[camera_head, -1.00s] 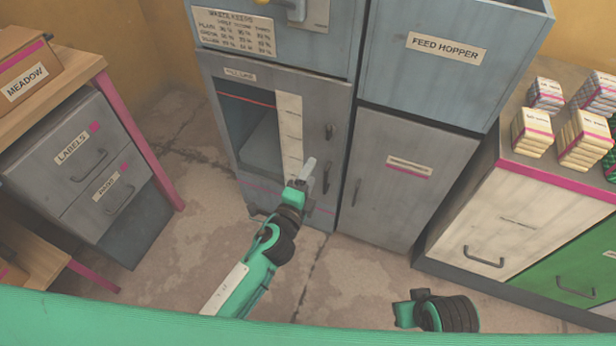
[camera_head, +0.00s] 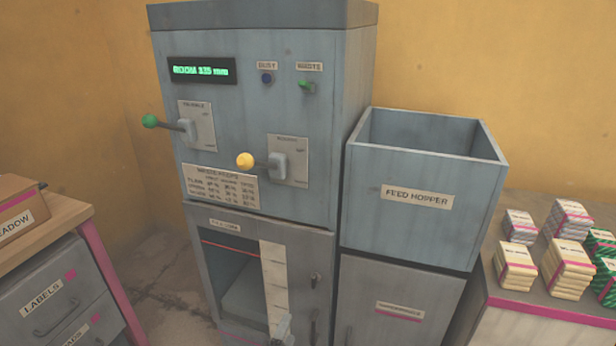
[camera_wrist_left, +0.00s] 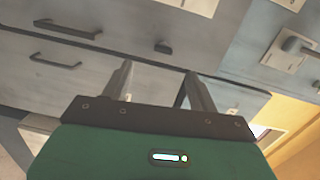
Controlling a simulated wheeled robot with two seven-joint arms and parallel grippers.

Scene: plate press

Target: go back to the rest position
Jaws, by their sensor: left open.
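My left gripper (camera_head: 283,328) shows only at its tip at the bottom edge of the head view, in front of the lower cabinet of the grey press (camera_head: 262,120). In the left wrist view its two fingers (camera_wrist_left: 158,88) are apart with nothing between them. Grey cabinet fronts with dark handles lie beyond the fingers there. My right gripper does not show in either view now.
The press has a green-knobbed lever (camera_head: 150,121), a yellow-knobbed lever (camera_head: 246,160) and a lit display (camera_head: 201,71). The feed hopper (camera_head: 420,190) stands to its right. Stacked packs (camera_head: 567,268) sit on a counter at right. A wooden desk with drawers (camera_head: 50,300) stands at left.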

